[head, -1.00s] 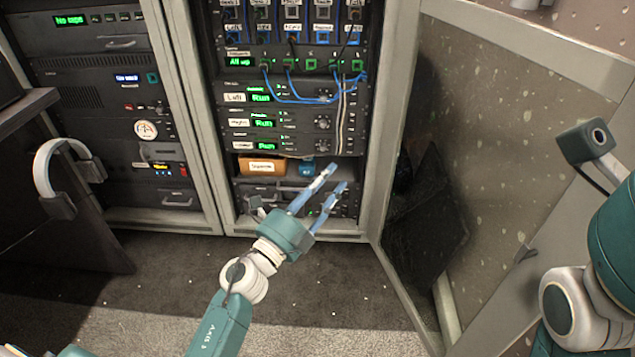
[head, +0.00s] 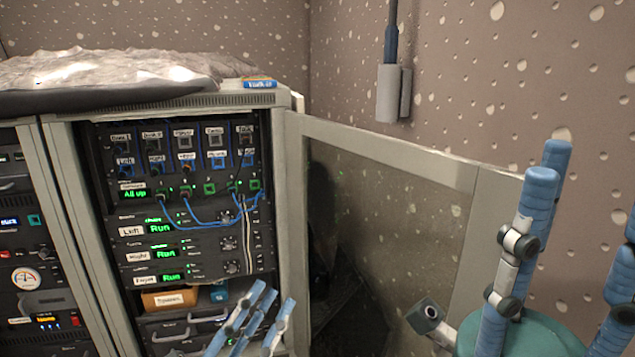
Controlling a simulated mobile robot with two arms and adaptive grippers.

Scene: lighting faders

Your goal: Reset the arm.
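The open rack (head: 185,225) stands left of centre. Three stacked units show green "Run" displays: one labelled "Left" (head: 190,224), one that seems to read "Right" (head: 190,248), and a lowest one (head: 190,270) whose label I cannot read surely. Each has a knob at its right. Above them a panel (head: 145,193) shows "All up". My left gripper (head: 272,298) is open and empty, low in front of the rack's lower right part. My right gripper (head: 590,200) looms large at the right edge, fingers apart, nothing between them, partly cut off.
Blue cables (head: 200,222) loop across the rack front. An orange labelled box (head: 170,299) sits on a shelf below the units. The rack's door (head: 400,200) stands open to the right. A grey holder (head: 393,93) hangs on the wall. A cover (head: 110,70) lies on top.

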